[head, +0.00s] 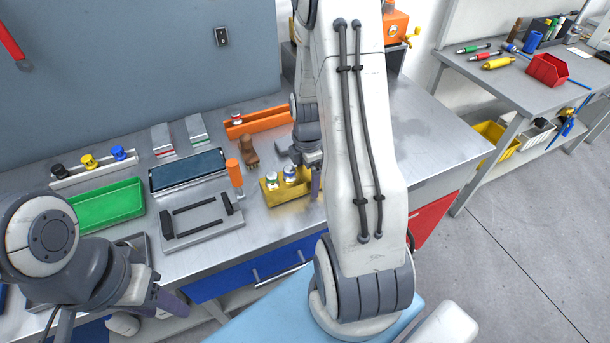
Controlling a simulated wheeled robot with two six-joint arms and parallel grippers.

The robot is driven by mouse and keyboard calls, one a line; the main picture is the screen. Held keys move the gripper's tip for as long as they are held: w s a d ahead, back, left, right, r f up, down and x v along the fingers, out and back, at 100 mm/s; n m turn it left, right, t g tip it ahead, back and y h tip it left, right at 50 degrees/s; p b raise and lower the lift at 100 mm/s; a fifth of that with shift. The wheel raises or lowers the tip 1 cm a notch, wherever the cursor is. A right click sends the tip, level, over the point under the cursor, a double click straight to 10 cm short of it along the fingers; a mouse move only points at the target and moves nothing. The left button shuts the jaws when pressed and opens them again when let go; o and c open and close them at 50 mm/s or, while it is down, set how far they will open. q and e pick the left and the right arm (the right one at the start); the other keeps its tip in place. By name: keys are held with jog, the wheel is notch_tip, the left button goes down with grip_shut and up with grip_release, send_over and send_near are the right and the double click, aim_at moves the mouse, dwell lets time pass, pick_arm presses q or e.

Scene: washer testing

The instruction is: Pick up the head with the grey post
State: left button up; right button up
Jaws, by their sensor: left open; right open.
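I cannot tell for sure which item is the head with the grey post. A white rack (95,172) at the back left holds a black knob (58,171), a yellow knob (89,161) and a blue knob (118,153). A yellow block (270,198) near the bench's front edge holds small capped pieces, one white and green (272,179), one blue and white (290,174). My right gripper (316,182) is beside this block's right end, mostly hidden behind my arm; it is open. My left gripper (172,303) is low at the front left, open, away from these items.
The bench holds a green tray (108,205), a dark blue pad (188,171), a grey fixture (203,228), an orange-handled tool (235,174), a brown brush-like piece (249,152) and an orange holder (258,124). The bench right of my arm is clear (435,135).

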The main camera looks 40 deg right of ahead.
grip_shut()
jog(key=shift+w, duration=0.1)
jog(key=shift+r, duration=0.1)
